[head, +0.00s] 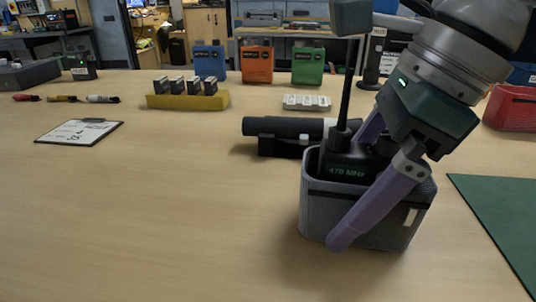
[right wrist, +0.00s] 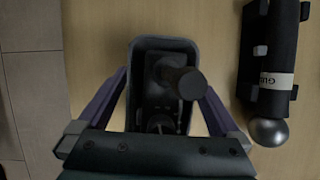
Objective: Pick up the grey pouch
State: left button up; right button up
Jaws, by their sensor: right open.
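The grey pouch (head: 318,215) stands upright on the table at the right of the head view. A black radio with a tall antenna, marked 470 MHz (head: 347,168), stands in it. My right gripper (head: 345,200) reaches down over the pouch, open, with one purple finger in front of it and the other partly hidden behind. In the right wrist view the pouch's rim (right wrist: 163,42) lies between the two spread fingers. Whether either finger touches the pouch I cannot tell. My left gripper is not in view.
A black cylinder on a stand (head: 270,127) lies close behind the pouch. A green mat (head: 505,215) is at right and a clipboard (head: 80,131) at left. A yellow battery holder (head: 187,101) and coloured boxes stand farther back. The table's front left is clear.

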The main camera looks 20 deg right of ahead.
jog(key=shift+f+b, duration=0.25)
jog(key=shift+b, duration=0.1)
dwell(0.3)
jog(key=c, duration=1.3)
jog(key=shift+o, duration=0.2)
